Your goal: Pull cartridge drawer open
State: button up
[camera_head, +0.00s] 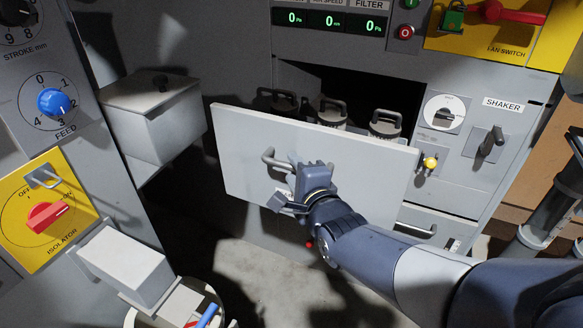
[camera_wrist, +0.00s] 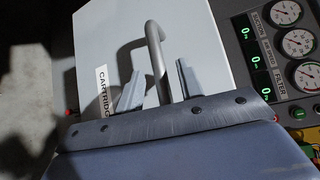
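The cartridge drawer (camera_head: 245,140) stands out from the cabinet, with its pale front panel tilted in the picture. Several cartridges with handles (camera_head: 332,110) show behind the panel in the dark opening. The drawer's bar handle (camera_head: 268,158) is on the panel front. My gripper (camera_head: 297,172) is at this handle in the head view. In the wrist view, the handle (camera_wrist: 156,55) passes between the two fingers of my gripper (camera_wrist: 158,88), with a visible gap on each side. The gripper is open around it. A partly hidden "CARTRIDGE" label (camera_wrist: 103,90) is on the panel.
A grey box (camera_head: 150,115) and yellow isolator panel (camera_head: 42,212) stand at the left. Shaker controls (camera_head: 490,142) and a lower drawer handle (camera_head: 415,230) are at the right. A white box (camera_head: 125,262) is at the lower left. Floor (camera_head: 265,275) shows below the drawer.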

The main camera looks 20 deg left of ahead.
jog(key=v, duration=0.8)
jog(key=shift+s+d, duration=0.2)
jog(key=shift+x, duration=5.45)
jog(key=shift+r, duration=0.1)
